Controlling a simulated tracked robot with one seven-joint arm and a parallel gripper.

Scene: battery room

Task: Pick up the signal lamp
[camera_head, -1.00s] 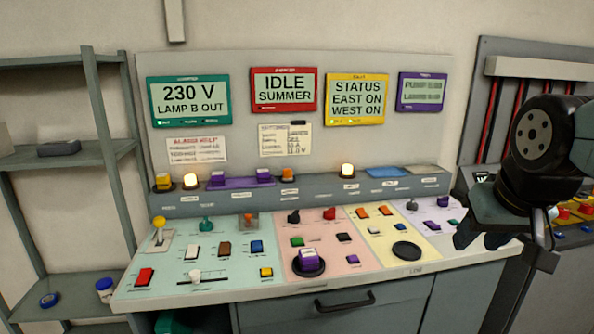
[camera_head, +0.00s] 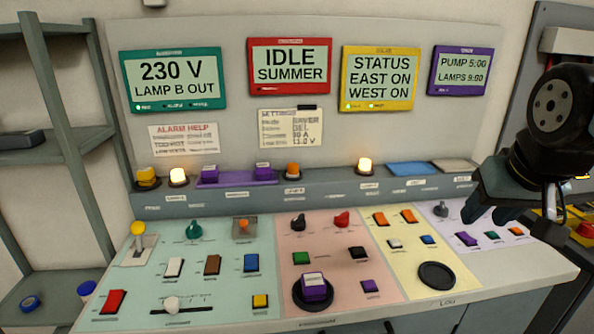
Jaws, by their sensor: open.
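Several small lamp-like pieces stand in a row on the grey ledge (camera_head: 330,184) behind the sloped console. One lit lamp (camera_head: 178,177) glows at the left and another lit lamp (camera_head: 365,165) glows right of the middle. Between them stands a small unlit orange piece (camera_head: 292,169) on a dark base, and a yellow piece (camera_head: 147,176) sits at the far left. I cannot tell which one is the signal lamp. My gripper (camera_head: 508,217) is open and appears empty, pointing down over the right end of the console, apart from all of these.
Two purple blocks (camera_head: 236,176) sit on the ledge. The sloped console (camera_head: 215,285) carries coloured buttons, knobs and a yellow-topped lever (camera_head: 138,235). Displays stand on the upright panel behind. A metal shelf (camera_head: 60,100) is at the left, and more controls show at the far right.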

